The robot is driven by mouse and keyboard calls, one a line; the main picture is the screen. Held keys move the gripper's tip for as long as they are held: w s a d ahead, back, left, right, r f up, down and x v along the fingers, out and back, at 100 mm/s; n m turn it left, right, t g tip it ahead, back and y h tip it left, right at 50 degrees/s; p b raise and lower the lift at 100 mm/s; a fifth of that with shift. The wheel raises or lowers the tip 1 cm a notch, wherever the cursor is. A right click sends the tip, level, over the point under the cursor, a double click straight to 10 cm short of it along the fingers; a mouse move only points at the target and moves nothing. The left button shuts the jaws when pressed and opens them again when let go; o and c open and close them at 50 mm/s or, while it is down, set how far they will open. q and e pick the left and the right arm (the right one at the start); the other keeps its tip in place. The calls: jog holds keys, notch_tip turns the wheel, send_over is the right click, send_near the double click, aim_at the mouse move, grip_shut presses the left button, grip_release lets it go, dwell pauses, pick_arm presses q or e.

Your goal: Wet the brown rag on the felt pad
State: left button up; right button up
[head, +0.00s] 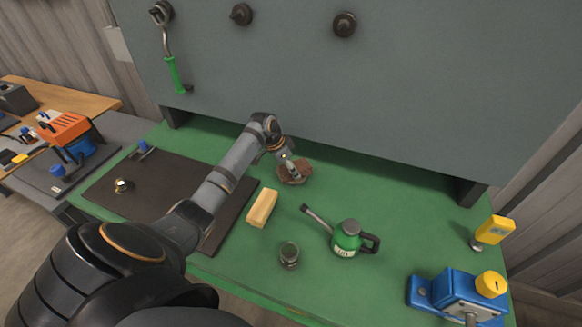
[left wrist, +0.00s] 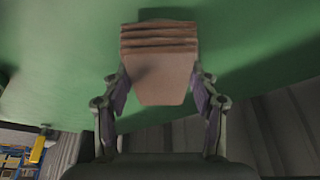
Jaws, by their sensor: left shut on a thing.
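The brown rag (head: 296,173), folded in layers, is over the green bench, right of the dark felt pad (head: 155,205). In the left wrist view the rag (left wrist: 160,75) is between both fingers. My left gripper (head: 288,162) is shut on it. I cannot tell whether the rag touches the bench. A green oil can (head: 346,238) with a long grey spout stands upright on the bench, right of and nearer than the rag. My right gripper is not in view.
A pale yellow block (head: 262,207) and a small metal piece (head: 289,254) sit between pad and can. A small metal ring (head: 123,186) is on the pad. A blue vise-like device (head: 456,294) stands front right. The green bench's (head: 400,195) back right is clear.

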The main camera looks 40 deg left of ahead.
pick_arm(q)
jog(key=shift+s+f+p, duration=0.1)
jog(key=shift+f+p, duration=0.05)
jog(key=shift+p, duration=0.15)
dwell(1.2)
notch_tip(320, 180, up, 7)
jog(key=p, duration=0.7)
jog(key=shift+p, duration=0.3)
notch_tip(320, 180, down, 6)
jog(key=b, duration=0.6)
jog(key=shift+r, duration=0.2)
jog(key=shift+w+r+p, duration=0.2)
jog(key=shift+r+p, duration=0.05)
jog(key=shift+p, duration=0.05)
